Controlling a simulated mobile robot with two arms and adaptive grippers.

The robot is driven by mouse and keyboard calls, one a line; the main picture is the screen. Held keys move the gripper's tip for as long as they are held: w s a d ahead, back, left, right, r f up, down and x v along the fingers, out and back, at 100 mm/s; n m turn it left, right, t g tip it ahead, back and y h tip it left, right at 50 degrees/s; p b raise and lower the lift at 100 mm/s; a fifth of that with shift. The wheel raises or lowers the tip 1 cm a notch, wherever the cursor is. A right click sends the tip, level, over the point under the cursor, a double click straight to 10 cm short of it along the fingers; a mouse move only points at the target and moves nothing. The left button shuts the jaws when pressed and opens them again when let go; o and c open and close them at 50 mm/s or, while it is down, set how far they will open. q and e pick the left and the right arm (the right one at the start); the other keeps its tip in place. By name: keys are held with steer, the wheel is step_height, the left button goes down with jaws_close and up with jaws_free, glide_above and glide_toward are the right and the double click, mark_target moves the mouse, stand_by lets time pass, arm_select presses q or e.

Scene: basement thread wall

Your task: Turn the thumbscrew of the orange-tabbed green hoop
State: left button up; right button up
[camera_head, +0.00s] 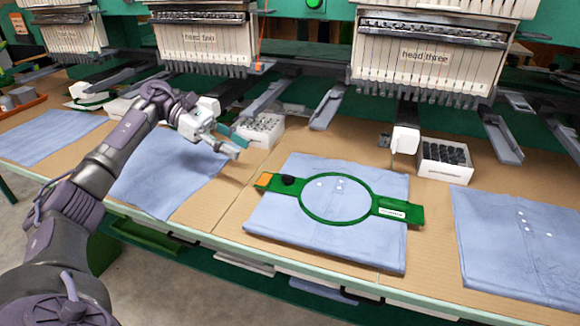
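The green hoop (337,224) lies flat on a folded blue cloth (290,243) in the middle of the table. An orange tab (264,180) marks its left arm, and a white label shows on its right arm. A black thumbscrew (288,180) sits beside the orange tab, at the ring's upper left. My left gripper (233,147) hangs above the table, up and left of the hoop, apart from it and pointing right. Its fingers look slightly spread, with nothing seen between them. My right gripper does not show.
A white box of light bobbins (262,131) stands just behind my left gripper. A box of dark bobbins (445,161) stands at the back right. Other blue cloths lie left and right (520,245). Embroidery heads (430,50) overhang the back. Bare table shows left of the hoop.

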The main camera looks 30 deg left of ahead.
mark_target(286, 175)
arm_select(q)
steer(key=x, duration=1.1)
steer(key=shift+s+d, duration=0.1)
steer(key=shift+d, duration=0.1)
steer(key=shift+w+d+f, duration=0.2)
steer(key=shift+d, duration=0.4)
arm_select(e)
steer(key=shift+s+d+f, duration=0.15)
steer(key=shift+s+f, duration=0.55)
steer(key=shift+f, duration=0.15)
arm_select(q)
jaws_close()
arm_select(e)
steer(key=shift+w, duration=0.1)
